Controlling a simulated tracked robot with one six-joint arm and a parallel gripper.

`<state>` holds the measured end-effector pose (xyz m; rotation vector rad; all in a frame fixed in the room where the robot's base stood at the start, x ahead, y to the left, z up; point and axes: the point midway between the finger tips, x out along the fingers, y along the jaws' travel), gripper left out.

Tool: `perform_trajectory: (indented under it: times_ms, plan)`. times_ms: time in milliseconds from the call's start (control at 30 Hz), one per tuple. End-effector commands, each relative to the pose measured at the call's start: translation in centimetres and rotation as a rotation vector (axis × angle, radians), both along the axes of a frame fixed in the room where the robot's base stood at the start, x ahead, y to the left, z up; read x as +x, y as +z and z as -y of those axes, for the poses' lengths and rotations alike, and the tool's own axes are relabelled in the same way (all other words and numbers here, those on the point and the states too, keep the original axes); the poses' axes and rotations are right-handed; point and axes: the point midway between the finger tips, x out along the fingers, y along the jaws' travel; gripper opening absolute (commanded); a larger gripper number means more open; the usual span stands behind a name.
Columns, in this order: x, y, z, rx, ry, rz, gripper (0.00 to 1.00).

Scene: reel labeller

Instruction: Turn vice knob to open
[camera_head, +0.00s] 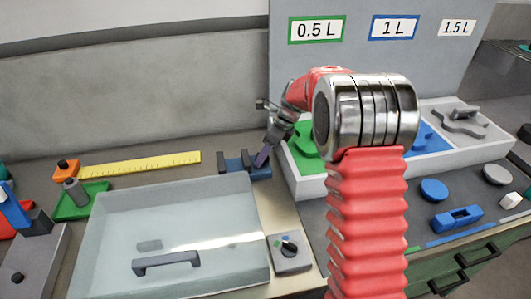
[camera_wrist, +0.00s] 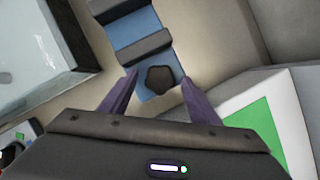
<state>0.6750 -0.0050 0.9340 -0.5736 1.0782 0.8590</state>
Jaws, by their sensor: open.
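The vice (camera_head: 232,166) is a small blue base with dark grey jaws, on the bench behind the clear-lidded box in the head view. In the wrist view its blue base (camera_wrist: 133,28) and two dark jaws (camera_wrist: 145,48) show at the top. The dark, many-sided vice knob (camera_wrist: 160,79) is at the near end of the base. My gripper (camera_wrist: 160,77) is open, with one purple finger on each side of the knob and a visible gap at both sides. In the head view my gripper (camera_head: 262,157) is at the vice's right end and hides the knob.
The clear-lidded box (camera_head: 175,240) is in front of the vice. A white tray (camera_head: 307,185) with green, blue and grey sections stands close on the right. A yellow ruler (camera_head: 140,164) lies to the left. A dial switch box (camera_head: 289,252) sits at the front.

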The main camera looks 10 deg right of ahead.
Motion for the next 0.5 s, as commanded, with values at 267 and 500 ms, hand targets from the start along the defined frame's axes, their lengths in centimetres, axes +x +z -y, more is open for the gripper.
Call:
perform_trajectory:
  times_ms: [267,500]
  plan:
    - [0.02,-0.13,-0.06,0.0,0.001,0.0,0.56]
    - [0.01,-0.11,-0.07,0.0,0.001,0.0,0.4]
